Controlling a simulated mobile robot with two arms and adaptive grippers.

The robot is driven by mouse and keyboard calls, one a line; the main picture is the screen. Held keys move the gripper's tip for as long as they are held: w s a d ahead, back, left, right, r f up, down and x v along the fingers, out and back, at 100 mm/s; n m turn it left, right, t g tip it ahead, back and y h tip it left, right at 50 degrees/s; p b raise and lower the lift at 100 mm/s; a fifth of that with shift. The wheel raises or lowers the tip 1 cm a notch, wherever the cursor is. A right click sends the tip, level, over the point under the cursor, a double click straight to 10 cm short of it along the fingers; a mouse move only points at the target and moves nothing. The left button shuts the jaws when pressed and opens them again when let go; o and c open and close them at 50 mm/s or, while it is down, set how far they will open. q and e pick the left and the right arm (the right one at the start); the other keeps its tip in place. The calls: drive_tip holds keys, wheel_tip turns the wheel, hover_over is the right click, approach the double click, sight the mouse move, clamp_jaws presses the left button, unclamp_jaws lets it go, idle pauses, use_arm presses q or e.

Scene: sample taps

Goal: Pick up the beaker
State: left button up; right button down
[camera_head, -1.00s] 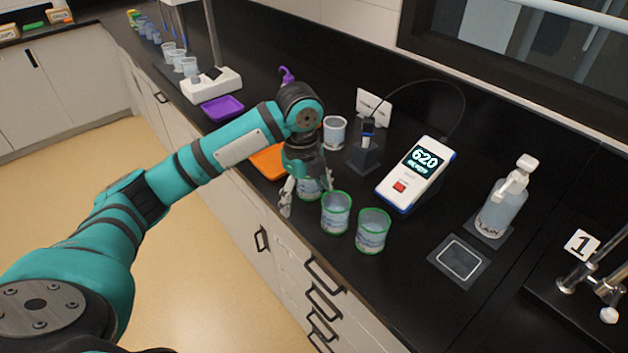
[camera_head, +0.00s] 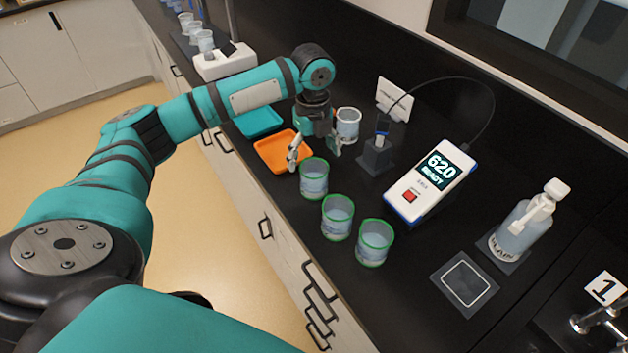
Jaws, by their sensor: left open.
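Three green-rimmed beakers with labels stand in a slanting row near the counter's front edge: the far one (camera_head: 314,180), the middle one (camera_head: 337,219) and the near one (camera_head: 373,244). Another beaker (camera_head: 348,125), with a pale rim, stands behind my left gripper, to its right. My left gripper (camera_head: 314,154) is open and points down, just behind the far green-rimmed beaker, with no beaker seen between its fingers. I cannot tell which beaker is meant. My right gripper is not in view.
An orange tray (camera_head: 272,153) and a teal tray (camera_head: 257,122) lie left of the gripper. A probe stand (camera_head: 376,158) and a meter reading 620 READY (camera_head: 430,184) stand to the right. A wash bottle (camera_head: 520,228) and a square pad (camera_head: 464,283) are farther right.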

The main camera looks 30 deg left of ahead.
sight(314, 168)
use_arm(q)
drive_tip(key=f, duration=0.3)
drive_tip(key=shift+w+f, duration=0.15)
drive_tip(key=shift+w, duration=0.1)
drive_tip(key=shift+s+f+p, duration=0.15)
drive_tip(key=shift+f+p, duration=0.35)
drive_tip(key=shift+f, duration=0.3)
wheel_tip(314, 168, down, 4)
drive_tip(key=shift+f+p, duration=0.25)
drive_tip(key=shift+p, duration=0.5)
drive_tip(key=shift+f, duration=0.15)
drive_tip(key=c, duration=1.3)
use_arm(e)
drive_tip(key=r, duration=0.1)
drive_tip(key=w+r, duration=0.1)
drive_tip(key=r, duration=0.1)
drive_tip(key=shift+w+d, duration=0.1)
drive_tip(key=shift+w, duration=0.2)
